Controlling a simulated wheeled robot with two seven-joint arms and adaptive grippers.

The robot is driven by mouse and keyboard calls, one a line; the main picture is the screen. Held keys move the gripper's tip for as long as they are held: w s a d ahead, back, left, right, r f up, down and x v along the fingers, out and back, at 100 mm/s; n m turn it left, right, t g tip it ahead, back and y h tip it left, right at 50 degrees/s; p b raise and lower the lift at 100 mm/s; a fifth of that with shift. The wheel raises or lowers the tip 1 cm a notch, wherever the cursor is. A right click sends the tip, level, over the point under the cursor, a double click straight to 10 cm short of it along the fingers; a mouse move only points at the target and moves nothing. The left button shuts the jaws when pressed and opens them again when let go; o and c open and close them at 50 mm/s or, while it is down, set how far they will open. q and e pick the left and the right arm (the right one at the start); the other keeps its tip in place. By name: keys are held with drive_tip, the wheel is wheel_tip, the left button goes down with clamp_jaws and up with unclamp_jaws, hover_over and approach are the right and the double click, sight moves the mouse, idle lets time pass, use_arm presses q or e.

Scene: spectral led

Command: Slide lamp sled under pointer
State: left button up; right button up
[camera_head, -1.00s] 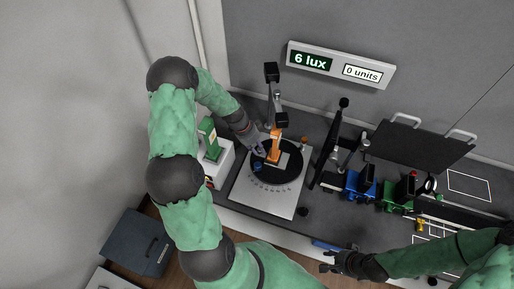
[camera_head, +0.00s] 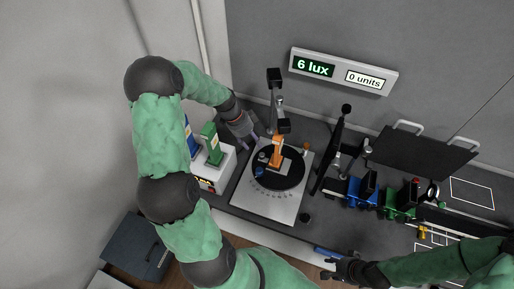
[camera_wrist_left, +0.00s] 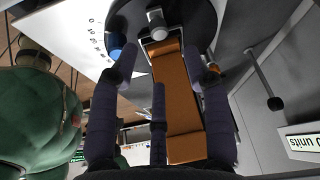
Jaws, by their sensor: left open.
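An orange upright piece (camera_head: 277,152) stands on a black round turntable (camera_head: 291,179) set on a white plate (camera_head: 262,208) with dial marks. My left gripper (camera_head: 250,136) is just left of and behind the orange piece, open and empty. In the left wrist view the orange piece (camera_wrist_left: 178,95) appears between its spread fingers (camera_wrist_left: 160,70). Blue (camera_head: 362,189) and green (camera_head: 399,203) units stand in a row at right; I cannot tell which thing is the lamp sled or pointer. My right gripper (camera_head: 338,270) is at the front edge; its jaw state is unclear.
A white box (camera_head: 217,174) with a green unit (camera_head: 211,146) stands left of the turntable. A dark upright panel (camera_head: 331,160) is at its right. A wall display (camera_head: 343,72) reads "6 lux" and "0 units". A black board (camera_head: 425,150) is at the back right.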

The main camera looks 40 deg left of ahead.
use_arm(q)
drive_tip(key=shift+v, duration=1.75)
